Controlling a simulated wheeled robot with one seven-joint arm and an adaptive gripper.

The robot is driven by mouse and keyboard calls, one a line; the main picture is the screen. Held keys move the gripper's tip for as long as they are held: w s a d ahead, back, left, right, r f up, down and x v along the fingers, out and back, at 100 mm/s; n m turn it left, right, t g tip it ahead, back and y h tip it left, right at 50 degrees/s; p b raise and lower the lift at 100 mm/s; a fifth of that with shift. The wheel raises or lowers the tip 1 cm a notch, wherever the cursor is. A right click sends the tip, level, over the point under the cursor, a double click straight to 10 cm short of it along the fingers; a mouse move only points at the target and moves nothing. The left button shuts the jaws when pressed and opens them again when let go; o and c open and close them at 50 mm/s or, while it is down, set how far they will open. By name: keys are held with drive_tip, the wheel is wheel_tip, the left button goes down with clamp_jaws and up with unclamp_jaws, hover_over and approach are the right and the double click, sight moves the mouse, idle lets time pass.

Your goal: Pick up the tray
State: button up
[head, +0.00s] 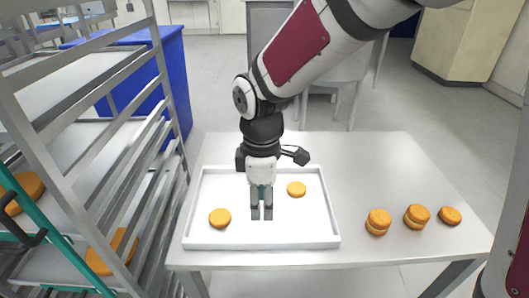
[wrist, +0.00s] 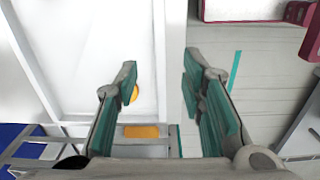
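The white tray (head: 290,236) lies on the table with a low raised rim. Two orange rounds are in it, a left one (head: 220,218) and a right one (head: 296,189). My gripper (head: 262,212) points down over the tray's front half. In the wrist view my gripper (wrist: 163,105) is open, its teal-padded fingers wide apart with nothing held. The tray's edge (wrist: 157,60) shows between them, and the height above it is hard to tell. An orange round (wrist: 134,93) is partly hidden by one finger.
Several loose orange rounds (head: 417,216) sit on the table (head: 375,165) right of the tray. A metal rack (head: 85,120) with orange rounds on its shelves stands close on the left. The table's back right is clear. A blue cabinet (head: 172,85) stands behind the rack.

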drive_tip(key=f, duration=0.2)
hover_over(261, 240)
drive_tip(key=f, duration=0.6)
drive_tip(key=shift+s+f, duration=0.25)
drive_tip(key=shift+w+f, duration=0.15)
drive_tip(key=shift+f, duration=1.35)
drive_tip(key=shift+w+f, duration=0.1)
drive_tip(key=shift+f, duration=1.4)
clamp_jaws()
